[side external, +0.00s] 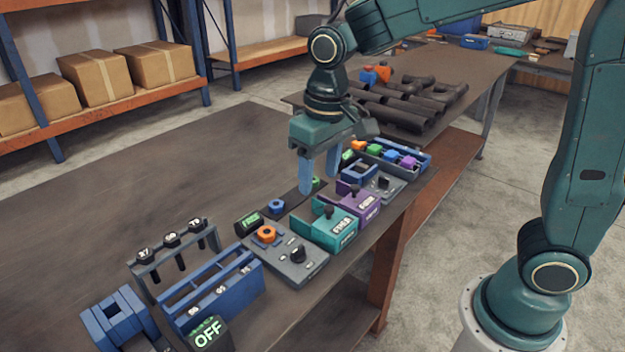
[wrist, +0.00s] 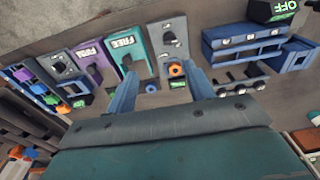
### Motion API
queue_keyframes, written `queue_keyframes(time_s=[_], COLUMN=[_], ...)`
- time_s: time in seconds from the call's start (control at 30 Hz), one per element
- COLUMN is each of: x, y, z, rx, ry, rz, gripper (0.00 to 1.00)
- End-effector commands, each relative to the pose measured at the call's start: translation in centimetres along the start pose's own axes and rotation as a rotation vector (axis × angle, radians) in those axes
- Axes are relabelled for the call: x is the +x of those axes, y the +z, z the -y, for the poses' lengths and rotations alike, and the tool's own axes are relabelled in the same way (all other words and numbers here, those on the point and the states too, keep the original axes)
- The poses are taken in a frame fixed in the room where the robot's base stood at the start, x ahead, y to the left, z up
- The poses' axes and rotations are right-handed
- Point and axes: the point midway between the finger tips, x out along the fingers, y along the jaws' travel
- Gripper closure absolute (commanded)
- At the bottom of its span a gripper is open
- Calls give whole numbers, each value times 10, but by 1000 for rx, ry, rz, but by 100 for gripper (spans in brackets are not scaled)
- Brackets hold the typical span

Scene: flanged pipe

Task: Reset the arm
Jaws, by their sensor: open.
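My gripper (side external: 319,182) hangs below my arm over the far right part of the workbench, its two blue fingers pointing down. The fingers are apart with nothing between them. In the wrist view my gripper (wrist: 163,85) also shows open and empty. Beyond the fingers in that view are a teal block (wrist: 129,41), a purple block (wrist: 95,58) and a grey panel (wrist: 168,45) with a knob. In the side view the teal block (side external: 325,232) and purple block (side external: 362,203) sit in front of the gripper. I cannot tell the exact fingertip height.
A blue rack (side external: 225,290), a tool stand (side external: 172,243) and an OFF sign (side external: 208,334) stand at the front. A tray of coloured pieces (side external: 392,158) lies behind. Dark pipes (side external: 400,108) lie on another table. The bench's left side (side external: 130,190) is clear.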

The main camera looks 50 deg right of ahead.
Motion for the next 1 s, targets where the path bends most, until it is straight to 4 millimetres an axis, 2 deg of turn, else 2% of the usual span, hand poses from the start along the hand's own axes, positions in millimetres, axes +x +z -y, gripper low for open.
queue_keyframes(time_s=[0.2,0.5,0.73,1.0], x=[-30,-56,-65,-66], y=[31,78,116,154], z=[-24,-50,-66,-79], rx=[3,2,0,-2], ry=[-12,-16,-8,9], rz=[-85,-198,-284,-375], gripper=[47,47,47,47])
